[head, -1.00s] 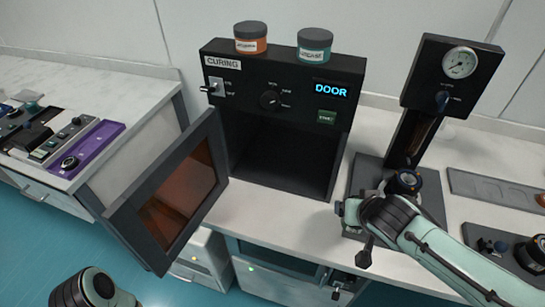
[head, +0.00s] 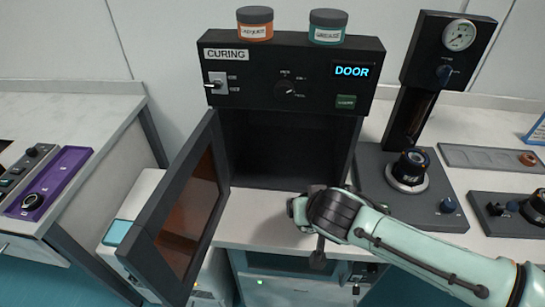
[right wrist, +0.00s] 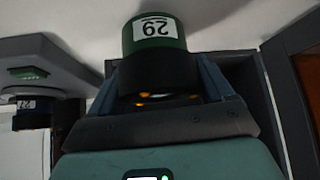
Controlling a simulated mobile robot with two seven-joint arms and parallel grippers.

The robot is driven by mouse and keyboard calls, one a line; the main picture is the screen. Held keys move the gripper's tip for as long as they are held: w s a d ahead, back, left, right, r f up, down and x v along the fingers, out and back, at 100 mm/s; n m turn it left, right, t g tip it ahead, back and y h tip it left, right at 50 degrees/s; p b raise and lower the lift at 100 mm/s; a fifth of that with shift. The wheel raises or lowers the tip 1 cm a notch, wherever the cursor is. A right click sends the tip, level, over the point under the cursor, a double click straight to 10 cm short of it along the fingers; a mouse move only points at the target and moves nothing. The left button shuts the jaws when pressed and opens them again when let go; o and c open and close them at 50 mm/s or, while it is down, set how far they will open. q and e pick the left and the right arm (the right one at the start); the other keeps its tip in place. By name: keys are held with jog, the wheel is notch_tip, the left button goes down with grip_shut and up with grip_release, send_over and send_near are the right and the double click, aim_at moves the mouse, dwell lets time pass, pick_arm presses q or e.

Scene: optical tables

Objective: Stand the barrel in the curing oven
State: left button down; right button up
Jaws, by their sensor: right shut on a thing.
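The curing oven (head: 290,68) stands on the bench with a dark cavity that looks empty. Its door (head: 185,215) hangs wide open to the left. My right gripper (right wrist: 160,90) is shut on the barrel (right wrist: 152,35), a black cylinder with a green band and a white label, between its two fingers. In the head view my right wrist is low in front of the oven's opening, towards its right side. There the barrel and fingers are hidden behind or blurred into the arm. My left gripper is out of view.
Two jars, orange (head: 255,24) and teal (head: 328,27), stand on the oven top. A press with a gauge (head: 458,36) stands close to the right, with a dark fixture (head: 410,170) on its base. A grey tray (head: 480,156) lies further right.

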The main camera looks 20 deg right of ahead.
jog(key=shift+w, duration=0.2)
jog(key=w+d, duration=0.1)
jog(key=w, duration=0.3)
jog(key=w+d+p, duration=0.1)
jog(key=w+d, duration=0.1)
jog(key=w, duration=0.2)
jog(key=w+d, duration=0.1)
jog(key=w, duration=0.4)
jog(key=shift+d, duration=0.35)
jog(key=shift+w+d+p, duration=0.2)
jog(key=shift+w+d, duration=0.15)
jog(key=shift+w, duration=0.5)
jog(key=shift+w+d+p, duration=0.2)
jog(key=shift+w+d, duration=0.1)
jog(key=shift+w, duration=0.5)
jog(key=shift+w+f, duration=0.15)
jog(key=shift+w, duration=0.1)
jog(key=shift+s+f, duration=0.1)
jog(key=shift+f, duration=0.45)
pick_arm(q)
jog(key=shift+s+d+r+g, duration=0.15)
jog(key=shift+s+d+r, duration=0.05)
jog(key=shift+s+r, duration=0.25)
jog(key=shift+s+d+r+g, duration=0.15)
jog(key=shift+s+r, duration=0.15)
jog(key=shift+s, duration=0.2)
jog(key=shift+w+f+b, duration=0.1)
jog(key=shift+b, duration=0.2)
pick_arm(e)
jog(key=shift+f, duration=0.1)
